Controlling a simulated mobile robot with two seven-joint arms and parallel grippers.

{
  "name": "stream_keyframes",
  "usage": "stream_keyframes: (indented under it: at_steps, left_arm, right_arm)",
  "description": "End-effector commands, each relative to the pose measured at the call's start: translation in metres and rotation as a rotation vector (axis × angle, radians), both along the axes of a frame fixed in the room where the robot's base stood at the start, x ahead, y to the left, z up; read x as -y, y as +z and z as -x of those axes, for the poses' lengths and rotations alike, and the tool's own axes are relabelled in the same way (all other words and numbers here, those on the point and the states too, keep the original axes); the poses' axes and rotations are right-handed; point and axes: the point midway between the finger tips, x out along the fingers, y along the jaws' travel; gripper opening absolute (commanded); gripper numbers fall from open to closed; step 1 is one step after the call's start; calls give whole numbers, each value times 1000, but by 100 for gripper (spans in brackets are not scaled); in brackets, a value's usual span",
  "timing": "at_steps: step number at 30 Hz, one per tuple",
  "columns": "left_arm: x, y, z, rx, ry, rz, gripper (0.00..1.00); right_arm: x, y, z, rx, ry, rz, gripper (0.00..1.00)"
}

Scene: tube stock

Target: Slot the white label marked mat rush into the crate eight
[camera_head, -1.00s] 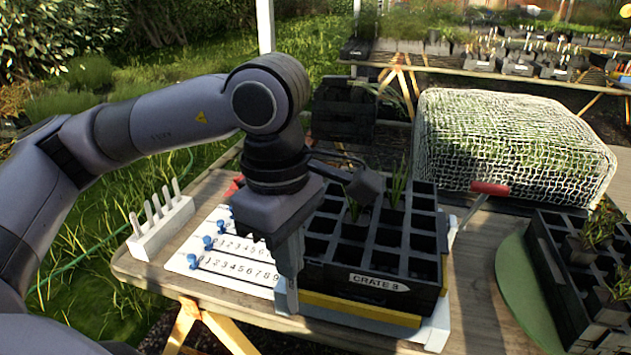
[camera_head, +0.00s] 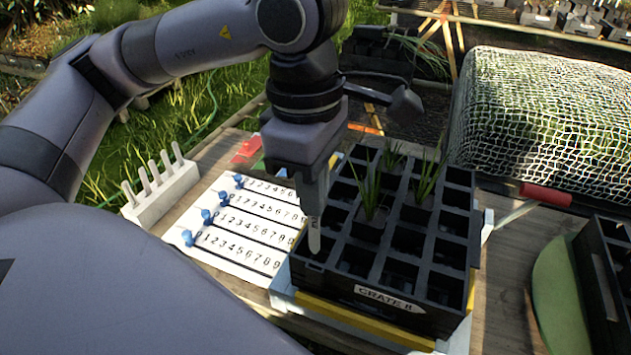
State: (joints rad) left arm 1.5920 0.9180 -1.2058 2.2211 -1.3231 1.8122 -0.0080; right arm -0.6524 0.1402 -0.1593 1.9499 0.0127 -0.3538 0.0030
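The black crate (camera_head: 345,287) has a grid of square cells and a white front tag reading "CRATE 8" (camera_head: 387,298). My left gripper (camera_head: 313,208) is shut on a narrow white label (camera_head: 314,238), which hangs upright with its pointed end down. Dark lettering shows on the label, but it is too small to read. The label is at the crate's front left corner cell; I cannot tell whether its tip is inside the cell or just above. My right gripper is not in view.
Several white labels stand in a white holder (camera_head: 160,204) on the left. A white number board (camera_head: 215,252) with blue pegs lies beside the crate. Green seedlings (camera_head: 370,197) stand in some cells. A netted cover (camera_head: 545,125), a red-handled tool (camera_head: 546,194) and another black crate are on the right.

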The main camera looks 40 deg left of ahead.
Motion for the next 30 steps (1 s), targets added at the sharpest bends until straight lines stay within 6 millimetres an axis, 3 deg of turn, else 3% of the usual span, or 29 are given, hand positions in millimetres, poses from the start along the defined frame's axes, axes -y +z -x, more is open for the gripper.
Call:
stream_keyframes:
  at_steps: [10, 30]
  left_arm:
    - [0, -21, 0, 0, 0, 0, 0]
    - [0, -25, -1, 0, 0, 0, 0]
  right_arm:
    - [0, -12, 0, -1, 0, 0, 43]
    - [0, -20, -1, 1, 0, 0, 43]
